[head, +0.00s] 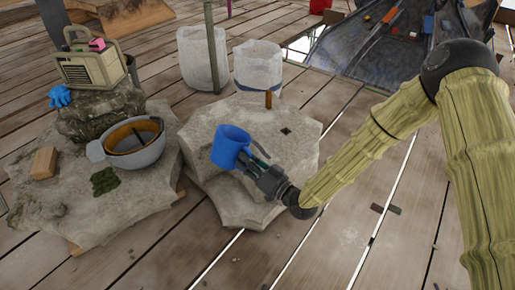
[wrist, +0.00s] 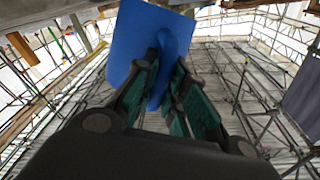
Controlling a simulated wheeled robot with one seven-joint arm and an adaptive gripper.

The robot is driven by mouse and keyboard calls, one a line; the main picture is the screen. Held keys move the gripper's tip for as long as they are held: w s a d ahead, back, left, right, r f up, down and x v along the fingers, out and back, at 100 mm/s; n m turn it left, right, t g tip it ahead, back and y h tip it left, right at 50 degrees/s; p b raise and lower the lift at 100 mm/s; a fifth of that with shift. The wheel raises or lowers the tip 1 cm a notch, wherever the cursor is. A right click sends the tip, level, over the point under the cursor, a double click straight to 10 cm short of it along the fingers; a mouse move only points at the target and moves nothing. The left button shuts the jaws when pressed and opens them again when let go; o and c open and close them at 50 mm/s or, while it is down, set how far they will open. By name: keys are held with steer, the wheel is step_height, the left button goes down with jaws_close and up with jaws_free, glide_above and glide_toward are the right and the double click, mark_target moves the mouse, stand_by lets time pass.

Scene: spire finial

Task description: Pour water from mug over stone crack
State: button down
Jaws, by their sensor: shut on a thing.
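A blue mug (head: 231,146) is held by my gripper (head: 257,165) over the pale stone block (head: 285,150) in the middle of the head view. The mug looks slightly tilted, and its inside and any water cannot be made out. In the wrist view the mug (wrist: 150,45) fills the top centre, with the fingers of my gripper (wrist: 168,80) shut around its handle side. A small dark square mark (head: 286,131) shows on the stone's top. No clear crack can be made out.
A brown peg-like thing (head: 268,99) stands at the stone's back edge. White sacks (head: 258,67) stand behind. Plank floor lies clear in front.

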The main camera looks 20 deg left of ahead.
steer(key=shift+w+d+r+m+t, duration=0.35)
steer(key=shift+w+r+m, duration=0.25)
steer(key=shift+m, duration=0.4)
stand_by(1.0)
